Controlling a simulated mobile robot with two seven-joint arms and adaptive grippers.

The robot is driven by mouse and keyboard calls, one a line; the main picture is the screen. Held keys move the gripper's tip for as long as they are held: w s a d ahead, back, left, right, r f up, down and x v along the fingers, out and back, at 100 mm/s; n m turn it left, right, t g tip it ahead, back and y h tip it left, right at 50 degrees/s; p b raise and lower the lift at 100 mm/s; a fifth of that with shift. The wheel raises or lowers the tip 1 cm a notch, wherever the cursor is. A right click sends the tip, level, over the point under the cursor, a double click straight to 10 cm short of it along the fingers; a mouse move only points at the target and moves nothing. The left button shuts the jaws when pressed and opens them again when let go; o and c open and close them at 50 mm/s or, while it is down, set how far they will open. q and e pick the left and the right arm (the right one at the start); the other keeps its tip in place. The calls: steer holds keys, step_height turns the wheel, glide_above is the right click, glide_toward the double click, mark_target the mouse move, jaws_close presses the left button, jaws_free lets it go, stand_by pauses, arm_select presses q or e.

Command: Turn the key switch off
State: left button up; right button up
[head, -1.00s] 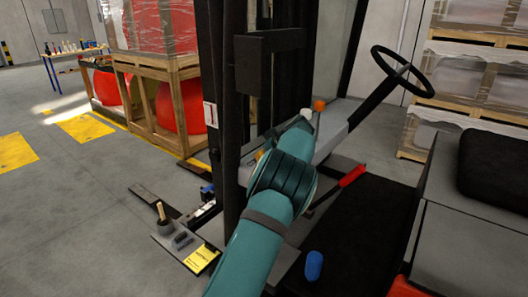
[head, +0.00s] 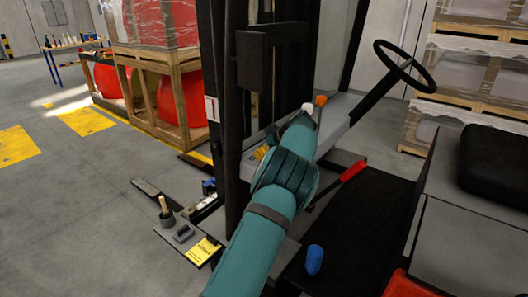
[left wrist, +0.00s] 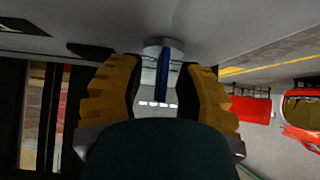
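The key switch shows in the left wrist view as a round pale base (left wrist: 164,44) with a flat blue key (left wrist: 162,75) standing out from it. My left gripper has ridged yellow fingers, one on each side of the key, with a gap to it on both sides. It is open. In the head view the left gripper (head: 260,153) shows as a small yellow patch beside the forklift's dash, mostly behind my teal arm. The key switch is hidden there. My right gripper is in neither view.
The forklift's dark mast (head: 235,110) stands close to the left of my arm. Levers with white and orange knobs (head: 320,100) and a steering wheel (head: 405,66) are nearby. A blue cylinder (head: 314,259) and a red lever (head: 353,171) are lower down.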

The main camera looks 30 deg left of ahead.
arm_select(q)
steer(key=v, duration=1.2)
stand_by(0.4)
